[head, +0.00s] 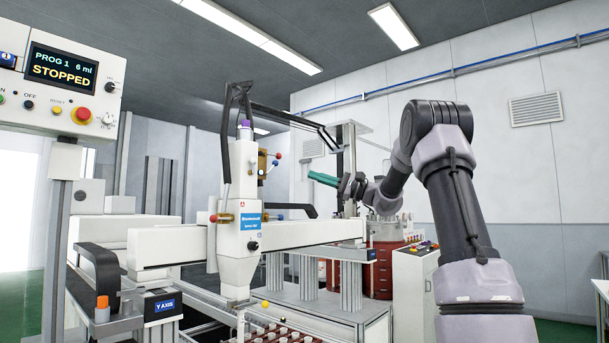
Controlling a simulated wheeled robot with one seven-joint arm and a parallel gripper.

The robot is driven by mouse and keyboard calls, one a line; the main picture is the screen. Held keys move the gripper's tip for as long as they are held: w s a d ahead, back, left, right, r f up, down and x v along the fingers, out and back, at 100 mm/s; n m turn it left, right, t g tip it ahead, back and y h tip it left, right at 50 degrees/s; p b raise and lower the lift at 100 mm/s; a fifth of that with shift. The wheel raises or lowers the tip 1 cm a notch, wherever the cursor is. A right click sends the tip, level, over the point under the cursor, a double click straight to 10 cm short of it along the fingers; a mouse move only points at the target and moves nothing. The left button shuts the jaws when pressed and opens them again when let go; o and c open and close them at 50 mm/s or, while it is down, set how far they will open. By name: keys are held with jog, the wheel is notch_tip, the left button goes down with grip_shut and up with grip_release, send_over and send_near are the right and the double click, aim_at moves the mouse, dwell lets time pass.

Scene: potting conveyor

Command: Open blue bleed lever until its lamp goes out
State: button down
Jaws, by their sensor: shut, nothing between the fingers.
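The white dispensing head (240,210) stands at centre. The blue lever's exact angle is too small to tell. I cannot make out for certain a lamp belonging to it. My gripper (314,177), with long teal fingers, points left towards the valve block from the right. It is shut and empty, and looks apart from the levers; the depth between them is unclear.
A control panel (62,85) at the left reads STOPPED. A red-ball lever (214,218) sits at the head's left. Red drums (378,262) stand behind my arm.

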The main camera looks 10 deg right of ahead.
jog(key=shift+v, duration=2)
jog(key=shift+r, duration=0.1)
jog(key=s+a+f+n+g+h, duration=0.1)
jog(key=s+a+f+g+h, duration=0.1)
jog(key=s+a+f+h, duration=0.3)
jog(key=s+a+f+n+g+h, duration=0.1)
jog(key=s+a+f, duration=0.1)
jog(key=s+a, duration=0.35)
jog(key=s+a+f+n+g+h, duration=0.1)
jog(key=s+a+f+g+h, duration=0.15)
jog(key=s, duration=0.55)
jog(key=s+d+f+n+t+h, duration=0.1)
jog(key=s+d+f+h, duration=0.3)
jog(key=s, duration=0.5)
jog(key=s+d+f+n+t+h, duration=0.2)
jog(key=s+d+f+t+h, duration=0.1)
jog(key=s+f, duration=0.4)
jog(key=shift+s+d+n+h, duration=0.3)
jog(key=shift+s+d+h, duration=0.25)
jog(key=shift+s+h, duration=0.55)
jog(key=shift+w, duration=0.2)
